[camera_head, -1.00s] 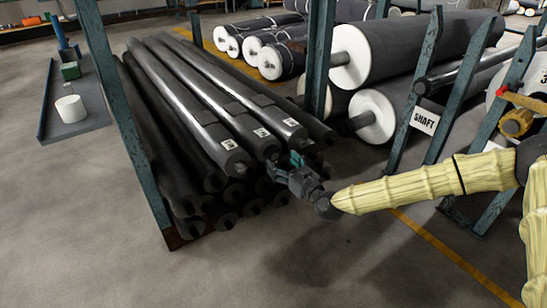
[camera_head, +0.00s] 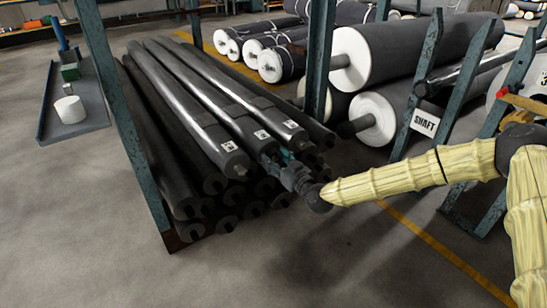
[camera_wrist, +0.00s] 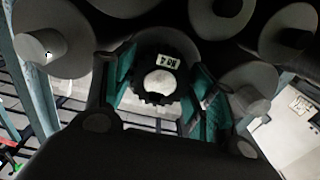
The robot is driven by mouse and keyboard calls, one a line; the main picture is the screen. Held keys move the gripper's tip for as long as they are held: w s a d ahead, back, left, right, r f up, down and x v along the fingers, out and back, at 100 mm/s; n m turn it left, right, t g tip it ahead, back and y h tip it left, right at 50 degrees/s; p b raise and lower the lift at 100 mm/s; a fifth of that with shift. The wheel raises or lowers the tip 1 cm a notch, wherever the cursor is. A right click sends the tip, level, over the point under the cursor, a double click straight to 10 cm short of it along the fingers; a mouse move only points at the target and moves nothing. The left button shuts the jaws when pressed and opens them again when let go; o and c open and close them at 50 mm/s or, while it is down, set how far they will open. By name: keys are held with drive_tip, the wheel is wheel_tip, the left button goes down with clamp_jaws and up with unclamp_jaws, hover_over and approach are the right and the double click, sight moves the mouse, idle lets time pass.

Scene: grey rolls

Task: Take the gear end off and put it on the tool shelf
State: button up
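The gear end (camera_wrist: 150,98) shows in the wrist view as a dark toothed ring with a pale round centre, on the end of a dark roll, with a small upside-down label above the centre. My gripper (camera_wrist: 162,85) has its two teal-padded fingers on either side of it. The fingers look open; contact is not clear. In the head view my gripper (camera_head: 280,158) is at the near end of the middle top roll (camera_head: 228,102) of the stack and hides that end. A low grey shelf (camera_head: 88,122) stands at the far left; I cannot tell whether it is the tool shelf.
Neighbouring roll ends (camera_wrist: 250,88) crowd the gripper in the wrist view. A teal post (camera_head: 130,115) stands left of the stack, another (camera_head: 318,60) behind it. Large rolls and a SHAFT sign (camera_head: 425,123) are at right. The floor in front is clear.

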clamp_jaws()
drive_tip(key=shift+p+v, duration=0.9)
drive_tip(key=shift+v, duration=2)
